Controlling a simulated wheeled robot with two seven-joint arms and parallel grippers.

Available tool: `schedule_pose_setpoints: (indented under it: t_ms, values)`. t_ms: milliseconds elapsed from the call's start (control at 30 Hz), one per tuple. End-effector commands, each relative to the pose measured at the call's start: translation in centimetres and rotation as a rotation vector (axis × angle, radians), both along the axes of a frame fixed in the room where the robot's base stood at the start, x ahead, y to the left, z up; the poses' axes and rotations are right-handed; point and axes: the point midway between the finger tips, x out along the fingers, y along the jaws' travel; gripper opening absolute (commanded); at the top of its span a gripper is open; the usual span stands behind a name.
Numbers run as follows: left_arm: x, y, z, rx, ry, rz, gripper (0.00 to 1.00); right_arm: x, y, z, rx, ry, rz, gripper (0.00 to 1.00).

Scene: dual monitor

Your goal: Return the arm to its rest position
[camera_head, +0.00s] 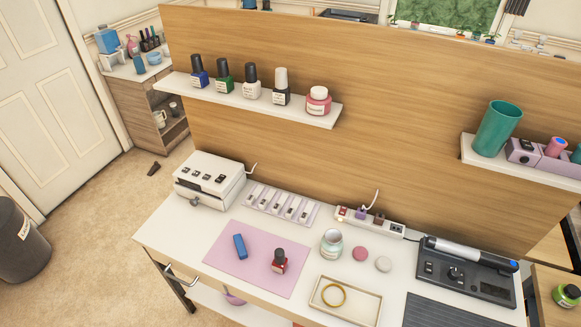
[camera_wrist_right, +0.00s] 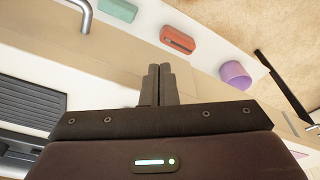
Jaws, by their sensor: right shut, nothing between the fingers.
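My right gripper (camera_wrist_right: 158,70) shows in the right wrist view with its two dark fingers together and nothing between them. It is apart from the surfaces behind it. Neither of my arms shows in the head view. The white desk (camera_head: 160,235) stands in front of a wooden panel. My left gripper is in no view.
The desk holds a pink mat (camera_head: 225,265) with a blue block (camera_head: 240,246) and a red bottle (camera_head: 279,262), a tray (camera_head: 318,296), a jar (camera_head: 331,245) and a dark device (camera_head: 435,268). Behind my right gripper are an orange-red box (camera_wrist_right: 179,40) and a purple cup (camera_wrist_right: 235,74).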

Motion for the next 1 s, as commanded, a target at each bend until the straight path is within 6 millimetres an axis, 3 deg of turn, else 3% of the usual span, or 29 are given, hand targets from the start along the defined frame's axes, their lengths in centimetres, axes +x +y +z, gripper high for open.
schedule_pose_setpoints:
  t_ms: [33, 200, 300, 400, 500, 600, 1000]
  values:
    - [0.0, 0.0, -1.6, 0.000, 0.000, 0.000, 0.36, -1.4, -0.2, -4.5, -0.003, 0.020, 0.002, 0.00]
    - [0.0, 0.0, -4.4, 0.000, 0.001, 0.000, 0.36, -7.3, -1.1, -15.9, -0.008, 0.062, 0.012, 0.00]
    - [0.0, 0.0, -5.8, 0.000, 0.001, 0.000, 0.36, -11.5, -1.9, -21.3, -0.011, 0.082, 0.016, 0.00]
    - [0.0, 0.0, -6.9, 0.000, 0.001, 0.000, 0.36, -15.3, -2.6, -24.9, -0.014, 0.098, 0.020, 0.00]
    - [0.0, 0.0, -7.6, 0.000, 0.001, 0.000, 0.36, -18.2, -3.2, -27.1, -0.016, 0.110, 0.024, 0.00]
    - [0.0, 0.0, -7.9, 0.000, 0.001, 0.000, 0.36, -19.9, -3.5, -28.1, -0.017, 0.114, 0.026, 0.00]
    - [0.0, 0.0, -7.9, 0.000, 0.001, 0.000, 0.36, -20.7, -3.7, -28.3, -0.017, 0.118, 0.027, 0.00]
